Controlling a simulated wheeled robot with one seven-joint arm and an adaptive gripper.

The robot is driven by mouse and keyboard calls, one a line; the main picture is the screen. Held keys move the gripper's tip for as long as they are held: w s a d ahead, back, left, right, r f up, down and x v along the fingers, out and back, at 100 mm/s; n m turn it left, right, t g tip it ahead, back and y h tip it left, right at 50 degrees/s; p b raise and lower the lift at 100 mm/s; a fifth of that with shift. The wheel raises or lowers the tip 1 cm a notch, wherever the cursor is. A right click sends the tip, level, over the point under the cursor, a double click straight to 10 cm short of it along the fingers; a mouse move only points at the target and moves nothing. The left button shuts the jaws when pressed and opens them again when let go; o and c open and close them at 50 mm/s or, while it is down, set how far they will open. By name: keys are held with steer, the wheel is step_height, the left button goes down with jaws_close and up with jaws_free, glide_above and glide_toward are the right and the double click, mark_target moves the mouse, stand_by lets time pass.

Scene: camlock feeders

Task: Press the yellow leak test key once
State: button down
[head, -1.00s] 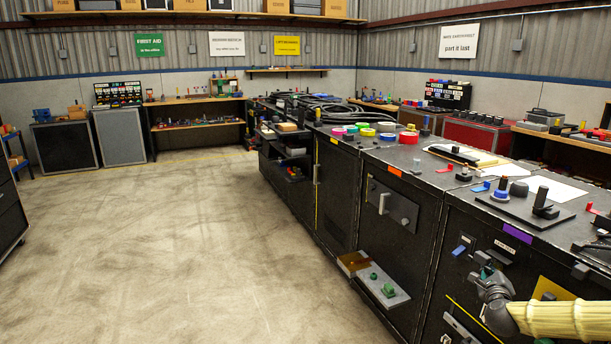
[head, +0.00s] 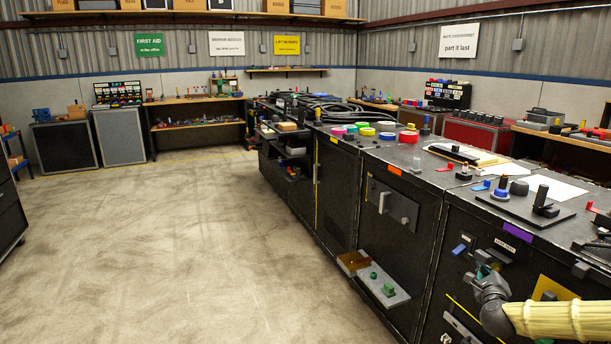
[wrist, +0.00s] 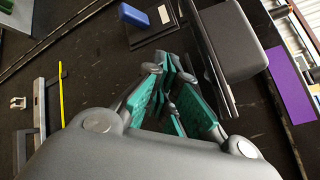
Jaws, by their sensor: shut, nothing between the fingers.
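My gripper (head: 487,270) is in front of the black cabinet's front face, below the bench top at the lower right of the head view. In the wrist view its teal fingers (wrist: 169,72) are shut and empty, close to a dark block (wrist: 237,42). I cannot make out a key that is clearly the yellow leak test key. A yellow panel (head: 553,289) shows behind my arm, partly hidden by it. A thin yellow strip (wrist: 61,108) shows at the left of the wrist view. Whether the fingertips touch anything cannot be told.
A blue key (head: 459,249) is on the cabinet front, left of my gripper; it also shows in the wrist view (wrist: 136,15). A purple label (head: 517,232) marks the bench edge. A ledge with a green block (head: 388,289) juts out further left. The floor at left is clear.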

steer(key=shift+s+a, duration=0.1)
steer(key=shift+a, duration=0.1)
steer(key=s+a+b, duration=0.1)
steer(key=s+a, duration=0.1)
steer(key=a, duration=0.3)
steer(key=shift+s+a+b, duration=0.15)
steer(key=shift+a+b, duration=0.15)
stand_by(0.4)
